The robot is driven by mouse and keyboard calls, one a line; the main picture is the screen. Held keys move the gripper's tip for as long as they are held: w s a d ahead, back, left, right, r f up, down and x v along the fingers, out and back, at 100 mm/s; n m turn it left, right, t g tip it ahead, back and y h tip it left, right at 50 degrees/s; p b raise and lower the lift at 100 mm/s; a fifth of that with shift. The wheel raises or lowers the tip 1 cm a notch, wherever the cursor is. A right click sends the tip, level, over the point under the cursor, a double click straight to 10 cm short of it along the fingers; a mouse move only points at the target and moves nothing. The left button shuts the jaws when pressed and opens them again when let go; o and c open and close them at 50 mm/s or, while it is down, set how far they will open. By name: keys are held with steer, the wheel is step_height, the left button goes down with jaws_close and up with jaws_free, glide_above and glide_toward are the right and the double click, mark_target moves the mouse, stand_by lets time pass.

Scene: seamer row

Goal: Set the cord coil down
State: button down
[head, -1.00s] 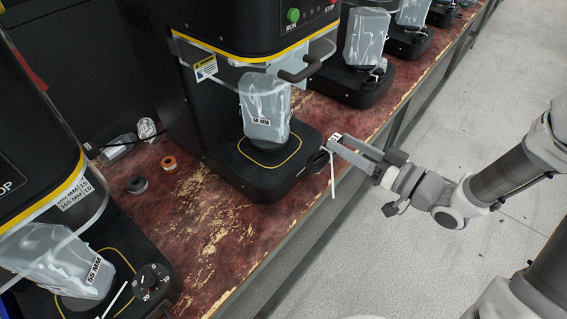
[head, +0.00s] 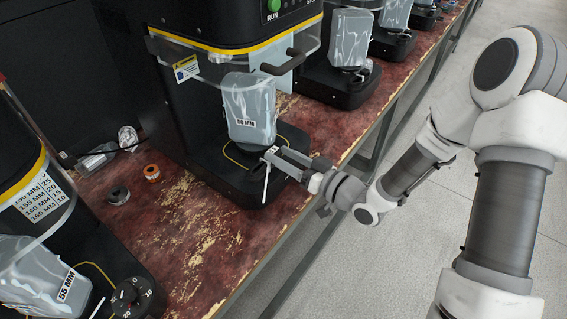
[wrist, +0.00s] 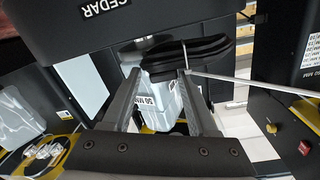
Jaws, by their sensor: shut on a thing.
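The cord coil (wrist: 205,50) is a flat black bundle with a pale tie, seen in the wrist view at the fingertips. A thin pale strip runs from it to the right; it hangs below the fingertips in the head view. My gripper (wrist: 158,72) is shut on the coil. In the head view my gripper (head: 277,157) reaches in from the right, over the front of the middle machine's black base (head: 255,190). There the dark coil is hard to tell from the base. I cannot tell whether the coil touches it.
A clear guard with a black handle (head: 285,63) is above.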

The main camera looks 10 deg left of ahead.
steer(key=shift+f, duration=0.75)
steer(key=shift+f, duration=0.15)
steer(key=shift+c, duration=0.8)
jaws_free()
